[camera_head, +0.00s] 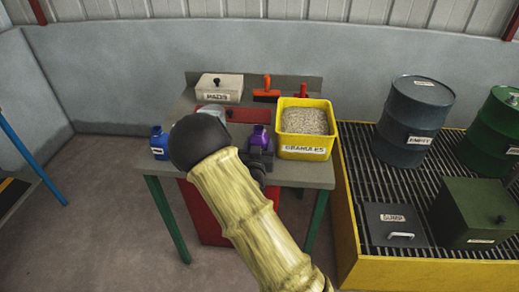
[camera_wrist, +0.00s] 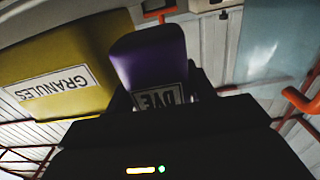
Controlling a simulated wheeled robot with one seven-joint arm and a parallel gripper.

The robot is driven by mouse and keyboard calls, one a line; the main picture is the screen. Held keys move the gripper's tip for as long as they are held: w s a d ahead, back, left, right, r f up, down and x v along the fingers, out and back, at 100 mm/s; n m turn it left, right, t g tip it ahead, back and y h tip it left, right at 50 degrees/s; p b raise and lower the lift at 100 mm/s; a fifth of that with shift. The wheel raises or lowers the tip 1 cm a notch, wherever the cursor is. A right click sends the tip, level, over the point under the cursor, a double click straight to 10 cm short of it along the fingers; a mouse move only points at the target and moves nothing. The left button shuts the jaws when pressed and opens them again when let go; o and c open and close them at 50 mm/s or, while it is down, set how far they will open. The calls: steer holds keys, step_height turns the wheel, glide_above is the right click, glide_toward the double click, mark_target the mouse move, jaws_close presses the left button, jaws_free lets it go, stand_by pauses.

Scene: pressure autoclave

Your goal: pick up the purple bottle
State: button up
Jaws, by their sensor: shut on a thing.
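The purple bottle (camera_head: 260,138) is at the front right of the grey workbench, just left of the yellow granules tub. It also shows in the wrist view (camera_wrist: 150,58), where its white label reads DYE upside down. My gripper (camera_head: 258,157) is shut on the bottle, with dark fingers on either side of it in the wrist view (camera_wrist: 160,95). My arm and gripper hide the bottle's lower part in the head view. I cannot tell whether its base touches the bench.
A yellow granules tub (camera_head: 305,148) stands close to the right. A blue bottle (camera_head: 159,143) is at the bench's left edge. A white box (camera_head: 219,88) and orange-handled tool (camera_head: 266,92) lie at the back. Drums stand on a yellow-edged grating (camera_head: 350,215) at right.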

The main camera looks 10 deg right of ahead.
mark_target(258, 128)
step_height(258, 128, up, 8)
steer(key=shift+f, duration=0.2)
stand_by(0.6)
